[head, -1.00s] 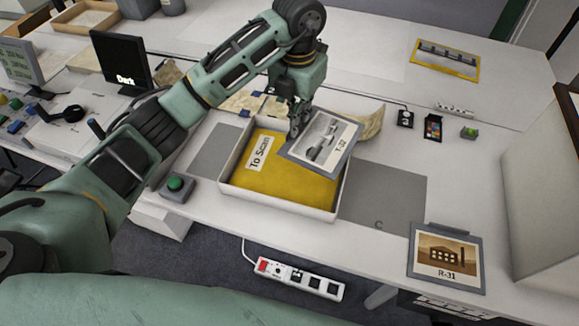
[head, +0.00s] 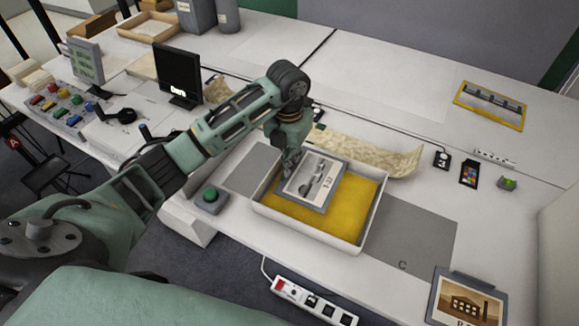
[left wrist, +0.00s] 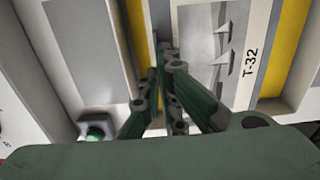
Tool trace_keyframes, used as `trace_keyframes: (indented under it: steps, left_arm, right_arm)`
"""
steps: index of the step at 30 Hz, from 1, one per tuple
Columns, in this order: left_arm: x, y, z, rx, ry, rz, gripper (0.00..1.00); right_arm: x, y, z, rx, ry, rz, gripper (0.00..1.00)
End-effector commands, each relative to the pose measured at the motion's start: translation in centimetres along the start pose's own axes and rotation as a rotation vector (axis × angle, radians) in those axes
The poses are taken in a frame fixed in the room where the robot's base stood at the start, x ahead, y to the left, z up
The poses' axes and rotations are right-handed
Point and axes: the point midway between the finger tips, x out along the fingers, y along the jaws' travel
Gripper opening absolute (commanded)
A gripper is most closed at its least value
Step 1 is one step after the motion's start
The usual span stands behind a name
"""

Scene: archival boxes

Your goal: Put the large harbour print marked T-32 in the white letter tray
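The T-32 harbour print (head: 314,182), a grey-bordered card with a ship picture, is at the white letter tray (head: 308,231), over the left and back part of its yellow floor. I cannot tell whether it rests on the floor or hangs just above it. My left gripper (head: 289,165) is at the print's left edge. In the left wrist view the fingers (left wrist: 165,58) come together on the edge of the print (left wrist: 222,75), inside the tray wall. The tray's "To Scan" label is hidden. My right gripper is not in view.
A green button box (head: 211,199) stands left of the tray. A curled old sheet (head: 365,152) lies behind it. A grey mat (head: 410,240) marked C is on the right, bare. The framed R-31 print (head: 466,303) stands at the front right.

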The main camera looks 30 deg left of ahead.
Motion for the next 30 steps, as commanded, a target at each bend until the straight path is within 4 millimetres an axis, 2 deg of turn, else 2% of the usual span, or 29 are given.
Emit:
trace_keyframes:
  steps: [8, 30]
  left_arm:
    - [3.5, -0.1, -0.1, -0.001, 0.004, -0.001, 0.0]
    - [4.8, 0.0, -0.1, 0.0, 0.001, 0.0, 0.0]
  right_arm:
    - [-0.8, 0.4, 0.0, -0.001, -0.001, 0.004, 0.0]
    - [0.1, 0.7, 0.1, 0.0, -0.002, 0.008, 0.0]
